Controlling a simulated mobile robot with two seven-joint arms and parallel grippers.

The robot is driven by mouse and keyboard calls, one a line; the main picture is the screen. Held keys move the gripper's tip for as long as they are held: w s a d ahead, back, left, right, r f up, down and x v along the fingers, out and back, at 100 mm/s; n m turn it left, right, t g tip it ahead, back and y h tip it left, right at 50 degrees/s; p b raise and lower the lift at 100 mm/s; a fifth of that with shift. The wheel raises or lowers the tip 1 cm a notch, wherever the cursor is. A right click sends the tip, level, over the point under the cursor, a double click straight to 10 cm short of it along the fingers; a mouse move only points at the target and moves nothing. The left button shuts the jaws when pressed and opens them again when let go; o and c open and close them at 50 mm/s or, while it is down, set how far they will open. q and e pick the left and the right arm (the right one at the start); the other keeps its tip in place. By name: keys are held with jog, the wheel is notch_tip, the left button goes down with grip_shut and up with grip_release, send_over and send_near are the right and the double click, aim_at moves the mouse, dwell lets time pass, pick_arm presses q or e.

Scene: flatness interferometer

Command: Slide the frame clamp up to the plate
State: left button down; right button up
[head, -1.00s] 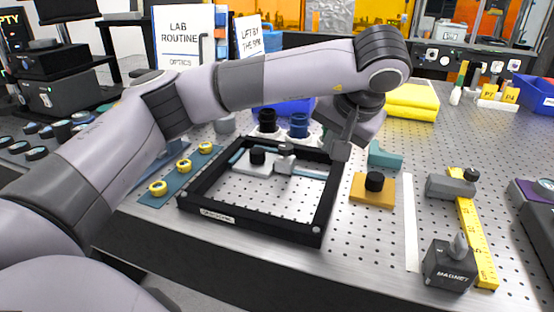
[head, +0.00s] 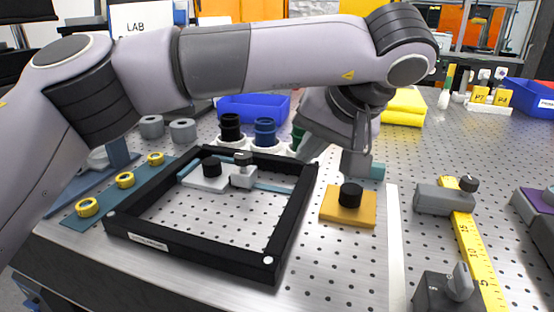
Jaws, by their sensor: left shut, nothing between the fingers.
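The black square frame (head: 197,255) lies on the perforated bench. Inside it, the grey frame clamp (head: 243,177) with a dark knob sits on a teal rail (head: 275,187) near the far side. The pale plate (head: 206,184), with a black knob on it, is just left of the clamp; whether they touch I cannot tell. My left gripper (head: 356,166) is shut and empty, pointing down to the right of the frame, behind an orange block (head: 335,208) with a black knob. It is apart from the clamp. My right gripper is out of view.
A blue strip (head: 100,209) with yellow-ringed parts lies left of the frame. Dark bottles (head: 265,130) and a blue bin (head: 250,108) stand behind it. A yellow ruler (head: 466,245), a grey clamp block and a magnet base (head: 445,293) are at the right.

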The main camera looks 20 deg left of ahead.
aim_at(255, 175)
pick_arm(q)
jog(key=b+x, duration=0.1)
jog(key=x, duration=0.7)
jog(key=shift+w+a+f, duration=0.1)
jog(key=shift+a+f, duration=0.1)
jog(key=shift+f, duration=0.15)
jog(key=a, duration=0.3)
jog(key=shift+w+f, duration=0.2)
jog(key=shift+a, duration=0.6)
jog(key=shift+a+r+p, duration=0.2)
jog(key=shift+a+p, duration=0.15)
jog(key=shift+p, duration=0.1)
jog(key=shift+a, duration=0.15)
jog(key=shift+f, duration=0.15)
jog(key=shift+a, duration=0.1)
